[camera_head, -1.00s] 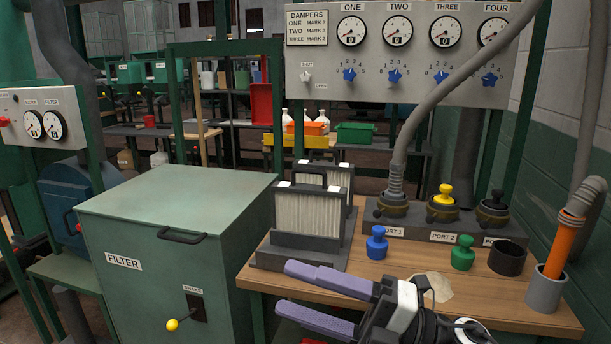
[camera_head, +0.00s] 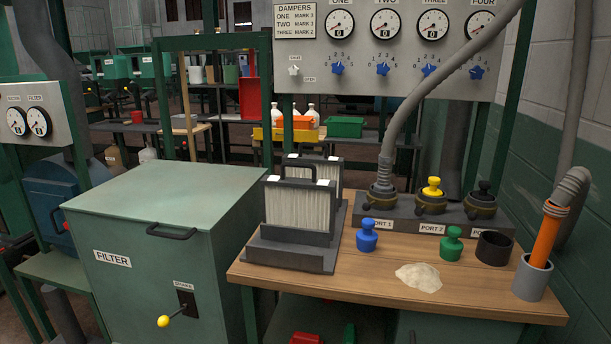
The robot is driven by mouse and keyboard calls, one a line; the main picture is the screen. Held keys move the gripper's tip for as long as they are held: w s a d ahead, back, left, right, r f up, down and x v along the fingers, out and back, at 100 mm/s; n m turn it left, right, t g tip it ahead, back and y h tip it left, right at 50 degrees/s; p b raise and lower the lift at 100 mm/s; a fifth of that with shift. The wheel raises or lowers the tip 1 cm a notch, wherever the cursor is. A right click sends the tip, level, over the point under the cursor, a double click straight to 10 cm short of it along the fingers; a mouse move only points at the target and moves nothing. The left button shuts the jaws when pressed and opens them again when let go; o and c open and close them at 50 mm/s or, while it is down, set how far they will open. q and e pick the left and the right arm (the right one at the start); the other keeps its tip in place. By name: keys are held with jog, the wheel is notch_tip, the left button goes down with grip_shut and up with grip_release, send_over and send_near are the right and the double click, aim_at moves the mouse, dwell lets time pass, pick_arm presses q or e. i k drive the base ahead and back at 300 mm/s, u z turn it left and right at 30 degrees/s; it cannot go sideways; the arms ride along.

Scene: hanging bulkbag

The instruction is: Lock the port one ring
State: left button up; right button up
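Port one (camera_head: 382,203) is the left of three ports on the grey block at the back of the wooden bench. A ribbed grey hose (camera_head: 385,172) stands in it and rises toward the upper right. The dark ring at its base shows, but I cannot tell whether it is locked. Port two (camera_head: 430,206) holds a yellow plug (camera_head: 432,187), and the right port (camera_head: 481,210) holds a black plug (camera_head: 484,190). Neither of my grippers is in view.
A blue plug (camera_head: 367,237), a green plug (camera_head: 451,246), a black cup (camera_head: 494,248) and a pale powder pile (camera_head: 419,277) sit on the bench (camera_head: 340,287). A grey holder (camera_head: 533,278) with an orange-ended hose stands right. Filter panels (camera_head: 300,215) stand left, beside the green filter box (camera_head: 160,230).

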aim_at(365, 206)
jog(key=z, duration=0.05)
jog(key=i, duration=1.1)
jog(key=u, duration=0.6)
